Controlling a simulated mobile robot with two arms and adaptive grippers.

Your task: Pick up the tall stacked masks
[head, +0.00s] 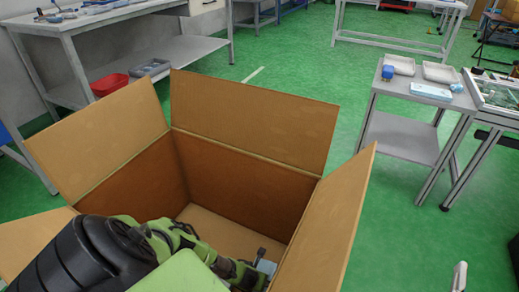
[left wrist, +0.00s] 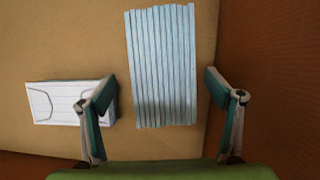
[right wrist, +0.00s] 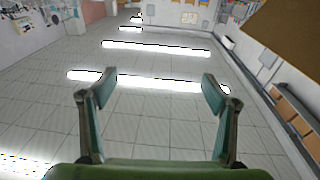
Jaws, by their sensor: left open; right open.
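The tall stack of masks (left wrist: 160,65) shows in the left wrist view as a block of pale blue layers seen edge-on. It lies on the floor of the cardboard box. A second, shorter mask stack (left wrist: 62,103), white on top with thin ear loops, lies to its left and is partly covered by a finger. My left gripper (left wrist: 159,84) is open, with its fingers apart on either side of the tall stack in the picture; the remaining height gap cannot be judged. My right gripper (right wrist: 155,82) is open and empty, facing a tiled surface with bright light strips.
The open cardboard box (head: 250,122) has raised flaps and walls around my left arm. A grey side table (head: 405,95) with white trays stands to the right. A workbench (head: 140,45) with a red bin (head: 108,84) stands at the back left. Green floor between is clear.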

